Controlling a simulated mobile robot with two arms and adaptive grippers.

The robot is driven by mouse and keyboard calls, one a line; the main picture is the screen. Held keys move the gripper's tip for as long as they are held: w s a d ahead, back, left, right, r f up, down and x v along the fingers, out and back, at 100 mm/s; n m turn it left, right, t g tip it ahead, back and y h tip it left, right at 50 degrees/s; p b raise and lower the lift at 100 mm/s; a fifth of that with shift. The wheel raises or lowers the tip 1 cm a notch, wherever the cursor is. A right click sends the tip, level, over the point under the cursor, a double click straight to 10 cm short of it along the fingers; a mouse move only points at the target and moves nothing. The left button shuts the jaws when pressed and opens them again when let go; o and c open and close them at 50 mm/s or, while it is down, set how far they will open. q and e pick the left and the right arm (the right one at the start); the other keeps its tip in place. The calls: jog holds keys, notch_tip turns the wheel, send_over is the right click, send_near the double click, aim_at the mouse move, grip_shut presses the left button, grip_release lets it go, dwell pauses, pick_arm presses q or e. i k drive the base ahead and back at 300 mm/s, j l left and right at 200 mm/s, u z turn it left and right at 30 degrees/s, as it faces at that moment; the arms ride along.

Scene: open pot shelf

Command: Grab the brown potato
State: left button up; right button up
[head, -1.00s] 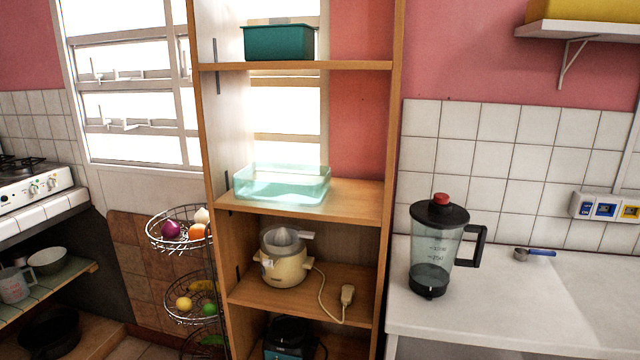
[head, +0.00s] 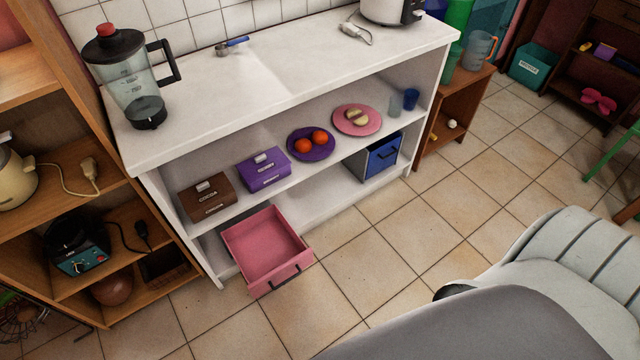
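A pink plate (head: 343,126) on the middle shelf of the white counter unit holds two tan, oval pieces (head: 357,117). They may be potatoes, but they are too small to tell for sure. To the left of it, a purple plate (head: 311,155) holds two orange-red round items (head: 319,137). I cannot make out a clearly brown potato elsewhere. Neither of my grippers is in view.
The white countertop (head: 280,80) carries a blender (head: 128,85). Brown (head: 207,200) and purple (head: 264,171) boxes share the plates' shelf. A pink open bin (head: 262,245) juts onto the tiled floor.

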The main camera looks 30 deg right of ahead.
aim_at(28, 313)
jog(key=k+l+z, duration=0.1)
jog(key=z, duration=0.25)
jog(key=u, duration=1.7)
jog(key=i+j+z, duration=0.4)
jog(key=i+j, duration=0.85)
jog(key=i, duration=0.1)
